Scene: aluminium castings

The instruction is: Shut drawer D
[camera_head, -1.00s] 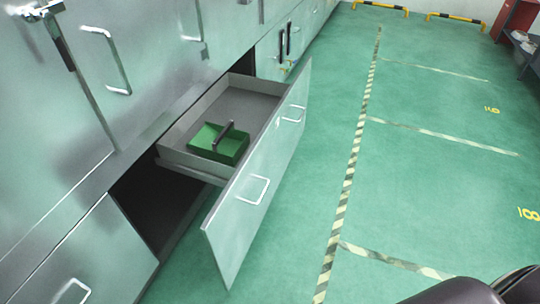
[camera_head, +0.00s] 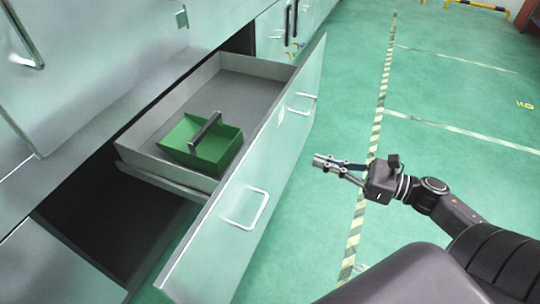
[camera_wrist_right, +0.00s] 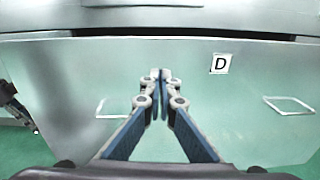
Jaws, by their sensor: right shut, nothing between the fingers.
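Drawer D (camera_head: 243,205) is pulled out from the cabinet, and its wide metal front with two bar handles faces the aisle. In the right wrist view its front (camera_wrist_right: 235,110) fills most of the picture, with a white label D (camera_wrist_right: 220,64) near the top edge. A green box with a dark handle (camera_head: 203,145) lies inside the drawer. My right gripper (camera_head: 318,160) is shut and empty, in front of the drawer front, apart from it in the head view. It also shows in the right wrist view (camera_wrist_right: 160,75), pointing at the front between the handles. My left gripper is not in view.
The metal cabinet (camera_head: 100,60) stands along the left, with a dark open gap (camera_head: 110,225) below and left of the drawer. The green floor (camera_head: 450,150) with striped marking lines is clear to the right. A yellow and black barrier (camera_head: 480,5) stands far back.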

